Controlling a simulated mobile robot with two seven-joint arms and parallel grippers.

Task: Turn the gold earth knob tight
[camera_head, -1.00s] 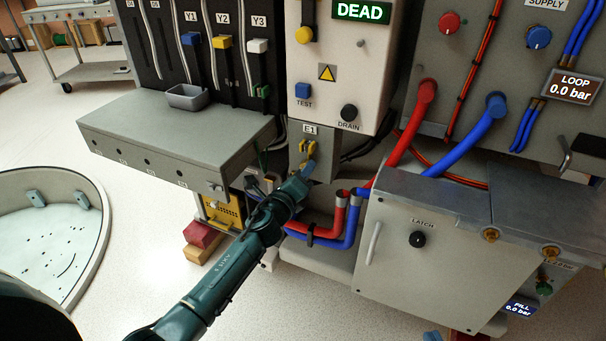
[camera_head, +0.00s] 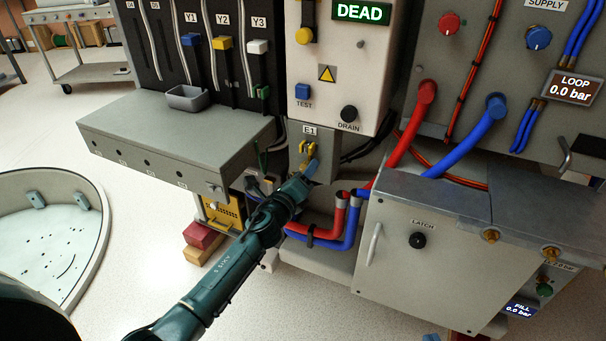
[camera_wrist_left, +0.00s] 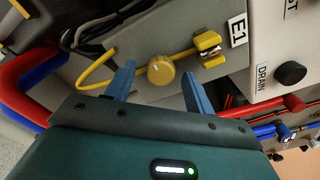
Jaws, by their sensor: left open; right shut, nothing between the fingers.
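The gold earth knob (camera_wrist_left: 160,71) shows in the left wrist view on a grey panel under the label E1 (camera_wrist_left: 237,29), with a yellow cable running up to it. My left gripper (camera_wrist_left: 158,84) is open, with one blue finger on each side of the knob. I cannot tell whether the fingers touch it. In the head view my left gripper (camera_head: 310,168) is at the E1 panel (camera_head: 324,142), where the knob is small and partly hidden by the fingers. A gold clamp (camera_wrist_left: 208,48) sits beside the knob in the wrist view. My right gripper is out of view.
The DRAIN knob (camera_head: 349,113) is above right of the E1 panel. Red hoses (camera_head: 392,157) and blue hoses (camera_head: 455,152) run close on the right. A grey shelf (camera_head: 178,133) juts out on the left, and the LATCH cabinet (camera_head: 408,265) stands at the lower right.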

